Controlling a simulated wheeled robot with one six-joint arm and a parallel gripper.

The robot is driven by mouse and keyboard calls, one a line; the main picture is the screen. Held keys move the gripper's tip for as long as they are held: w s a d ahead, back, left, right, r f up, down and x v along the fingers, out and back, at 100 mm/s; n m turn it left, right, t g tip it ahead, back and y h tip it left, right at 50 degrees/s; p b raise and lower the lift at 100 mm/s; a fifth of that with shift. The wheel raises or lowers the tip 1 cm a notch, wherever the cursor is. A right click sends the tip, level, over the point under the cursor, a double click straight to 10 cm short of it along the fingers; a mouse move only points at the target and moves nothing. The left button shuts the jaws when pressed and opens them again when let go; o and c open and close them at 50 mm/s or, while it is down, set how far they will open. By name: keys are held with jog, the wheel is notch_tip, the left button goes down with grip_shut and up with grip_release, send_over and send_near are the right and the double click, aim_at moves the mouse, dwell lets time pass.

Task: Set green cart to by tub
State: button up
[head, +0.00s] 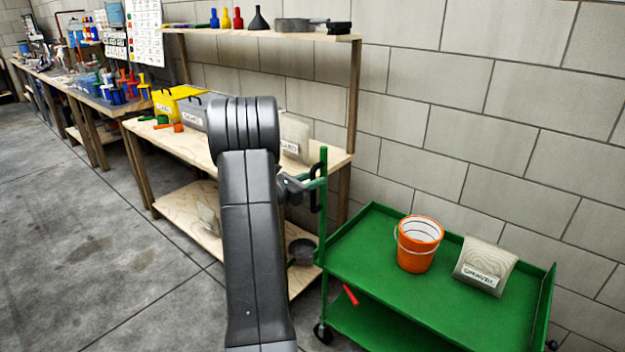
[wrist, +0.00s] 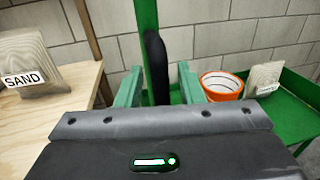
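The green cart (head: 385,275) stands at the right against the block wall, with a tall post and a black handle (head: 318,200) at its left end. The handle also shows in the wrist view (wrist: 157,65). My gripper (head: 303,184) is at this handle. In the wrist view its two pale green fingers (wrist: 160,88) stand apart, one on each side of the black handle, with a gap visible at the right finger. A yellow box (head: 170,101) and a grey box (head: 193,112) sit on the wooden bench; I cannot tell which thing is the tub.
An orange bucket (head: 418,245) and a gravel bag (head: 485,265) stand on the cart's top. A sand bag (head: 295,135) is on the wooden bench (head: 335,157) just left of the cart. A red object (head: 351,295) shows by its lower shelf. Open concrete floor (head: 80,240) lies left.

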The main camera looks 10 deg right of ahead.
jog(key=shift+w+d, duration=0.1)
jog(key=shift+d, duration=0.05)
grip_shut()
